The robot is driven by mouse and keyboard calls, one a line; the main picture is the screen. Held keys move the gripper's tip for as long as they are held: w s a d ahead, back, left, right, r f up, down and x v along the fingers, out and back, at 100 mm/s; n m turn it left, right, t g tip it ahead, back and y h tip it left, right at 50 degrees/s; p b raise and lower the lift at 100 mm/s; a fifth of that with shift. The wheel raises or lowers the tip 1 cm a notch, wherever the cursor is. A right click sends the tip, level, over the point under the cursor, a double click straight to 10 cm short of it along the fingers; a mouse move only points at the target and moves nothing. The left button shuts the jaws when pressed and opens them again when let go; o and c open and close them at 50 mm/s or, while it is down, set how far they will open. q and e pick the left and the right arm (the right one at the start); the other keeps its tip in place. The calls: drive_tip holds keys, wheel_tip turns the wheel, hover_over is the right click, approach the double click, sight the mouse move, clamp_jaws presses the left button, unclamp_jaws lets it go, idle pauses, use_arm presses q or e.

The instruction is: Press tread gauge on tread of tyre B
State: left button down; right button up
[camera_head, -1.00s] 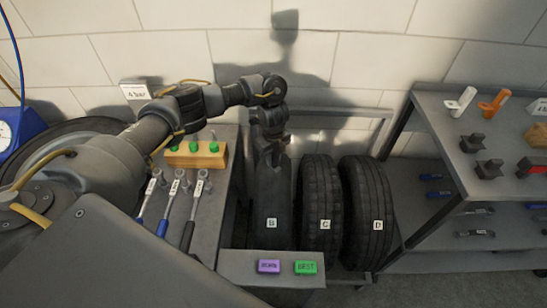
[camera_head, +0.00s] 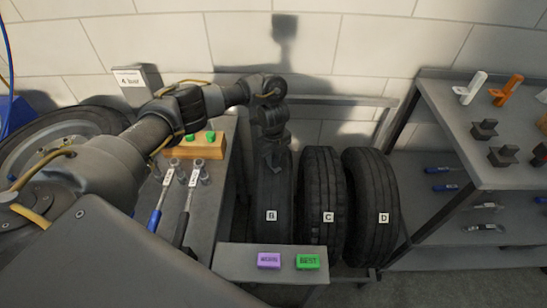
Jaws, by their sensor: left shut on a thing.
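Tyre B (camera_head: 272,199) stands upright at the left of a row of tyres in the rack, with a white label B on its tread. My left gripper (camera_head: 272,163) points down over the upper part of tyre B's tread. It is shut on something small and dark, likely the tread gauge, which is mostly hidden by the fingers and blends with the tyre. I cannot tell whether the held thing touches the tread. My right gripper is not in view.
Tyre C (camera_head: 327,190) and tyre D (camera_head: 371,195) stand right of tyre B. A ledge (camera_head: 230,262) in front holds a purple block (camera_head: 269,260) and a green block (camera_head: 308,261). A bench with torque tools (camera_head: 187,205) lies left; a shelf (camera_head: 455,150) stands right.

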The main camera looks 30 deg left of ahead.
use_arm(q)
drive_tip(key=shift+f+b, duration=0.4)
drive_tip(key=shift+f, duration=0.15)
idle(0.6)
idle(0.9)
drive_tip(key=shift+s+f, duration=0.1)
idle(1.0)
wheel_tip(320, 180, up, 6)
drive_tip(key=p, duration=0.6)
idle(0.6)
